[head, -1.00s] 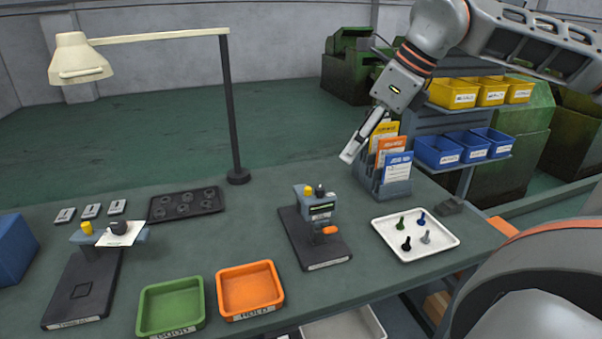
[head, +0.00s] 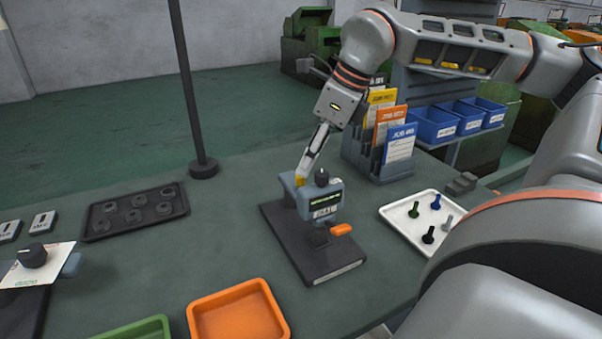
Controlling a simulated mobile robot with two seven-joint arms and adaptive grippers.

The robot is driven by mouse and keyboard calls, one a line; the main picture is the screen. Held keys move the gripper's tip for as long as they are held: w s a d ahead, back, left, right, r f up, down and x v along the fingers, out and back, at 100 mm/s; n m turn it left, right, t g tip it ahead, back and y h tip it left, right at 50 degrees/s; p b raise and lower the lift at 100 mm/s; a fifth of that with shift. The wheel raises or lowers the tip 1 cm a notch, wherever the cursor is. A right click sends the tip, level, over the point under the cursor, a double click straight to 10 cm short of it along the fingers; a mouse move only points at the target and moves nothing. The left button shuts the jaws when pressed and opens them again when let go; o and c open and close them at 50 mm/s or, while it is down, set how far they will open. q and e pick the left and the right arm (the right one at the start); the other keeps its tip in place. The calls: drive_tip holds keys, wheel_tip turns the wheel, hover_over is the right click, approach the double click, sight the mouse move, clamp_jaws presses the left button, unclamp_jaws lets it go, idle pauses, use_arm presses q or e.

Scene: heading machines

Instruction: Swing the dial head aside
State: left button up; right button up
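The dial head (head: 325,198) is a blue-grey block with a small display, on a post above a dark base plate (head: 315,255) in the middle of the bench. The fingers look close together from this side. I cannot tell whether they grip, touch or only overlap the knob. My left gripper is not in view.
A job-card rack (head: 378,160) stands close behind my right gripper. A white tray (head: 398,212) with several bolts is to the right. An orange tray (head: 237,316), a black ring tray (head: 137,212) and a lamp post (head: 188,95) are to the left.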

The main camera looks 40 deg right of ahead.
drive_tip(key=x, duration=0.3)
drive_tip(key=shift+w+a+f+b, duration=0.1)
drive_tip(key=shift+w+f+b, duration=0.2)
drive_tip(key=shift+f, duration=0.15)
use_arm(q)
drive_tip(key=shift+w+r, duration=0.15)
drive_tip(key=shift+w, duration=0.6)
use_arm(e)
drive_tip(key=shift+s, duration=0.1)
clamp_jaws()
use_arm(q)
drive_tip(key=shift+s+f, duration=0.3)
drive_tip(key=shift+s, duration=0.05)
